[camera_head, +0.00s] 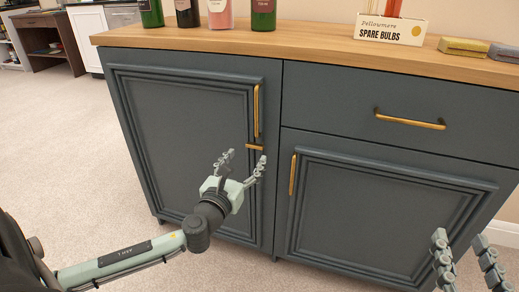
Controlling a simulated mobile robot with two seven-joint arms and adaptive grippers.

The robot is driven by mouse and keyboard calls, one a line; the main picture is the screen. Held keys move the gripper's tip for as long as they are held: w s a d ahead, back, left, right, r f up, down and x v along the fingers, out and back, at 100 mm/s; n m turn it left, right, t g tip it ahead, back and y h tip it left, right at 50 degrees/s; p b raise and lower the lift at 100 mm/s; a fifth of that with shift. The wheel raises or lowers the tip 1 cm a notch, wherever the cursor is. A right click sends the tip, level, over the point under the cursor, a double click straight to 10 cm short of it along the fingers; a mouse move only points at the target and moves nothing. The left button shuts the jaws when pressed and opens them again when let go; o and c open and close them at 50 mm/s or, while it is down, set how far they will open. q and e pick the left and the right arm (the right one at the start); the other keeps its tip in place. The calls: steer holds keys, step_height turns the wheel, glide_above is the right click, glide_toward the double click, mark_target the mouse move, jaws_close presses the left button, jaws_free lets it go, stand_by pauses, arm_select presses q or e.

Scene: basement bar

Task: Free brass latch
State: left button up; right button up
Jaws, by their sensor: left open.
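The brass latch (255,147) is a small horizontal bar on the right edge of the left cabinet door (180,120), just under that door's vertical brass handle (256,110). The left door looks shut. My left gripper (247,156) is open and empty, just below the latch in the picture, with its fingertips pointing up toward it. I cannot tell whether a fingertip touches the latch. My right gripper (460,238) is at the bottom right with its fingers apart and nothing seen between them.
A lower right door (385,210) has a vertical brass handle (292,174). Above it is a drawer (400,100) with a horizontal handle (409,120). Bottles (263,12) and a spare bulbs box (390,29) stand on the wooden top (250,42). The carpet (60,150) at left is clear.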

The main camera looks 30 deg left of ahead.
mark_target(254, 146)
arm_select(q)
steer(key=shift+x, duration=2.75)
arm_select(e)
steer(key=shift+s+a+r+t+y, duration=0.1)
steer(key=shift+a+r+t+y, duration=0.1)
steer(key=shift+r, duration=0.2)
steer(key=shift+s+a+r+t+y, duration=0.1)
steer(key=shift+r+t, duration=0.1)
steer(key=shift+r, duration=0.2)
arm_select(q)
steer(key=shift+s, duration=0.1)
arm_select(e)
steer(key=shift+w, duration=0.1)
arm_select(q)
steer(key=c, duration=1.2)
